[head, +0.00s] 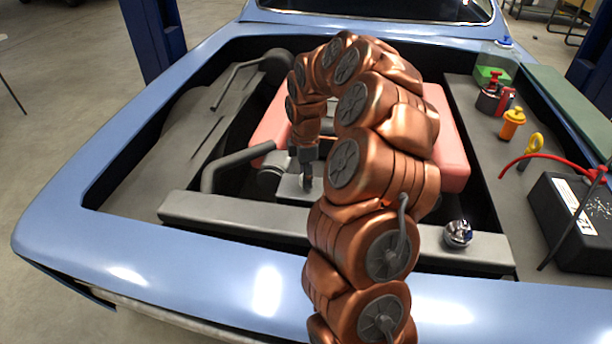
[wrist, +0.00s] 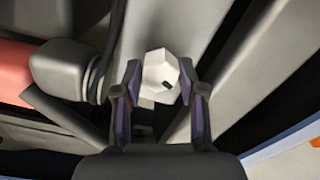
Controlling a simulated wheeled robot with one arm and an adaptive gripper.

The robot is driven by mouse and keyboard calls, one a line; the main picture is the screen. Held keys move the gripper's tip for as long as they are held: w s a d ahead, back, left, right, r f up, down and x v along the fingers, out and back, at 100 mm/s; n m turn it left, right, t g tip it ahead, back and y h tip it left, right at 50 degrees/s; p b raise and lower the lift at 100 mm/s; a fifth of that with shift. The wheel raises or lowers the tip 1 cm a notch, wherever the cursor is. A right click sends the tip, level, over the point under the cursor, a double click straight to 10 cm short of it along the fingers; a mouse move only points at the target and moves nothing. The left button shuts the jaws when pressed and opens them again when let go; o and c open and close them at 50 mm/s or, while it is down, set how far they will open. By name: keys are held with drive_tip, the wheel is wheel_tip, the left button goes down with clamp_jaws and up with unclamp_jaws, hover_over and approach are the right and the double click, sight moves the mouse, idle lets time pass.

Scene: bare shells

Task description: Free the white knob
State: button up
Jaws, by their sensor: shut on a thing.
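The white knob (wrist: 160,70) is a pale, faceted block with a small dark mark, seen between the fingertips in the wrist view. My gripper (wrist: 160,78) is shut on it, one finger on each side. In the head view my gripper (head: 306,180) points down into the engine bay, near a grey block in front of the red engine part. I cannot make out the knob in the head view, where my gripper and arm cover that spot.
The red engine part (head: 452,140) stands behind my arm. A grey crossbar (head: 240,222) runs along the front, with a shiny round cap (head: 457,233) on it. A curved grey pipe (head: 215,170) is left of my gripper. A black battery (head: 568,225) is at right.

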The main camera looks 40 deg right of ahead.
drive_tip(key=n, duration=0.4)
drive_tip(key=shift+n, duration=0.3)
idle(0.3)
drive_tip(key=o, duration=1.1)
drive_tip(key=shift+o, duration=0.2)
drive_tip(key=shift+r, duration=0.1)
wheel_tip(320, 180, up, 12)
drive_tip(key=shift+a, duration=0.1)
idle(0.3)
